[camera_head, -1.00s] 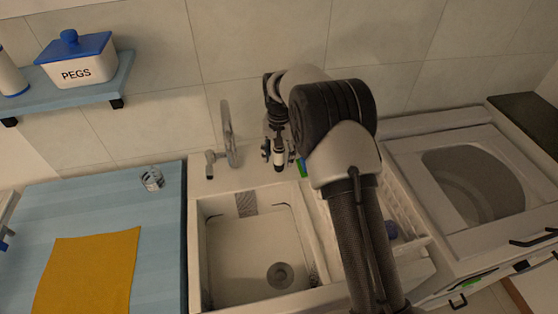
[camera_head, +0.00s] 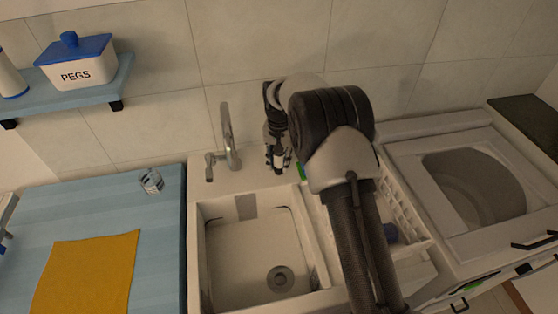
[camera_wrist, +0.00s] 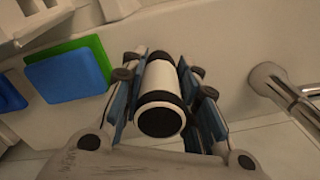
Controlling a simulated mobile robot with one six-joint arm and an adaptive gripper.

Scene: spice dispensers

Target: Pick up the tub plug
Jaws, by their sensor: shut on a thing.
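A short white cylinder with black ends (camera_wrist: 163,92), which I take for the tub plug, is between my gripper's fingers (camera_wrist: 162,78) in the wrist view. The fingers press on it from both sides, so my gripper is shut on it. In the head view, my gripper (camera_head: 278,160) points down at the back rim of the sink, right of the tap, with the white body of the plug (camera_head: 279,158) between the fingers. I cannot tell whether the plug still touches the rim.
The tap (camera_head: 230,140) stands close to the left of my gripper. The sink basin (camera_head: 250,250) in front is empty. A white rack (camera_head: 405,215) is to the right.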

